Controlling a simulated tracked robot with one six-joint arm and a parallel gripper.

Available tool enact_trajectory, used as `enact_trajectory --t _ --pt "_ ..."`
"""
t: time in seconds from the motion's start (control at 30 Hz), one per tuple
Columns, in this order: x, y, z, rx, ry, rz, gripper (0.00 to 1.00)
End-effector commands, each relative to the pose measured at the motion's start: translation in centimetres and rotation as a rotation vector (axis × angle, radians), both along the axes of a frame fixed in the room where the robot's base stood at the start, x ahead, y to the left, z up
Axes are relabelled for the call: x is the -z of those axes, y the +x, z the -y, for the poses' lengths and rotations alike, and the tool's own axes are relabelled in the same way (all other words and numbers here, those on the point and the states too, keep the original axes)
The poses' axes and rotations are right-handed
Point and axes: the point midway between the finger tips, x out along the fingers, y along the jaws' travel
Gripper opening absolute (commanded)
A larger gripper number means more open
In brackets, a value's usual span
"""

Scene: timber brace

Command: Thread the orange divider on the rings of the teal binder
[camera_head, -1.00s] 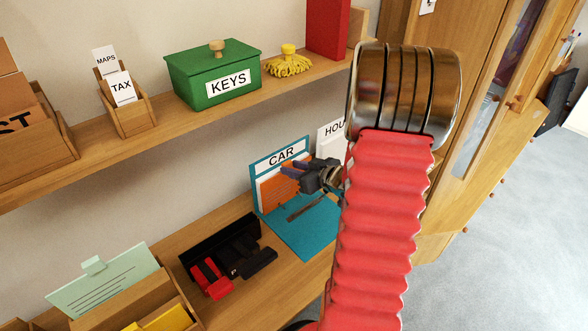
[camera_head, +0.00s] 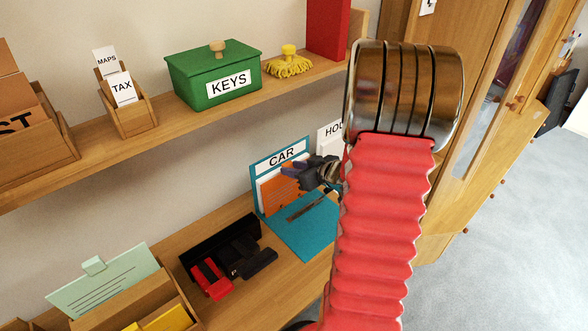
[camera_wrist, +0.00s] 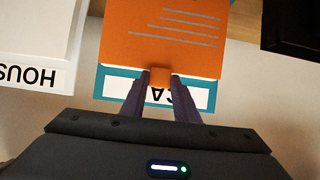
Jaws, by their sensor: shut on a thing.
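The teal binder (camera_head: 309,238) lies open on the lower shelf, its "CAR" cover standing against the wall and its other cover flat. A metal ring bar (camera_head: 306,209) shows near its fold; the rings are too small to make out. The orange divider (camera_head: 282,197) stands in front of the upright cover; in the wrist view the divider (camera_wrist: 165,45) shows grey printed lines. My gripper (camera_head: 288,171) is shut on the divider's tab (camera_wrist: 160,77), at the edge near the "CAR" label. Whether the divider's holed edge meets the rings is hidden.
A white "HOUSE" binder (camera_wrist: 30,50) stands close beside the teal one. The upper shelf (camera_head: 150,140) carries a green "KEYS" box (camera_head: 213,76) above.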

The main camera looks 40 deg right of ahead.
Motion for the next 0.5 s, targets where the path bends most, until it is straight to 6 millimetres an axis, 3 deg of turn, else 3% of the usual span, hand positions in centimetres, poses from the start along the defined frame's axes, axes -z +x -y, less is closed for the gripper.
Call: enact_trajectory --t 0.17,0.2,0.5 --pt "0.38 -0.09 -0.12 0.0 0.003 -0.008 0.0" --pt "0.39 -0.1 -0.13 0.0 0.003 -0.008 0.28" --pt "0.2 -0.04 -0.07 0.0 0.002 -0.004 0.49"
